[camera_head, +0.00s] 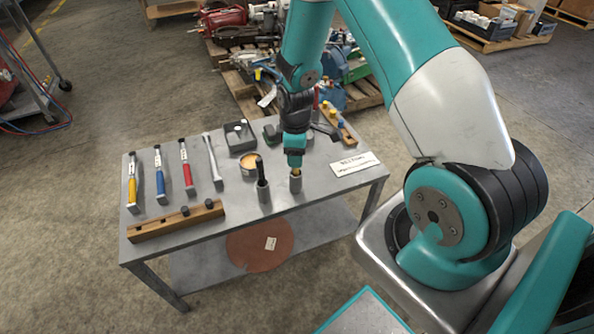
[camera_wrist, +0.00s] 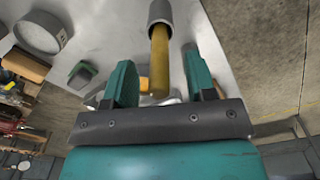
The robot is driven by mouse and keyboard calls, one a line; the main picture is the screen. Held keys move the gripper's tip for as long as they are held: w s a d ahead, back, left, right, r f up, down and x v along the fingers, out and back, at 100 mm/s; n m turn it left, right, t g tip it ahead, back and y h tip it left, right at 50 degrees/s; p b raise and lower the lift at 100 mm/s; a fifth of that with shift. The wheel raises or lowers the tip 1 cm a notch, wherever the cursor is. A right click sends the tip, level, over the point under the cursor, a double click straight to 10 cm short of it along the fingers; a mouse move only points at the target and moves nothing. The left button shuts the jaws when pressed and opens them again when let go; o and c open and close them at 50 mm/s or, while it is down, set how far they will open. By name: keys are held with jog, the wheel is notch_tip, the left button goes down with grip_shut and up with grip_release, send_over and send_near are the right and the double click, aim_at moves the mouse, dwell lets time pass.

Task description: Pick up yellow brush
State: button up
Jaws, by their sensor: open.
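The yellow brush (camera_wrist: 159,62) stands in a grey cylindrical cup (camera_wrist: 160,13); only its yellow handle shows in the wrist view, and its lower end is hidden in the cup. In the head view a little of the yellow (camera_head: 296,172) shows above the cup (camera_head: 296,185), just under my gripper (camera_head: 295,163). In the wrist view my gripper (camera_wrist: 161,82) is open, with one teal finger on each side of the handle. A gap shows between each finger and the handle.
A second cup with a black-handled item (camera_head: 261,170) stands just left. Behind it are an orange-topped round tin (camera_head: 249,165) and a dark box (camera_head: 240,136). A wooden rack (camera_head: 177,221) and several hand tools lie at left. A white label (camera_head: 355,163) lies at right.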

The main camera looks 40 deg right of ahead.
jog(key=shift+f, duration=0.8)
grip_shut()
jog(key=shift+r, duration=0.1)
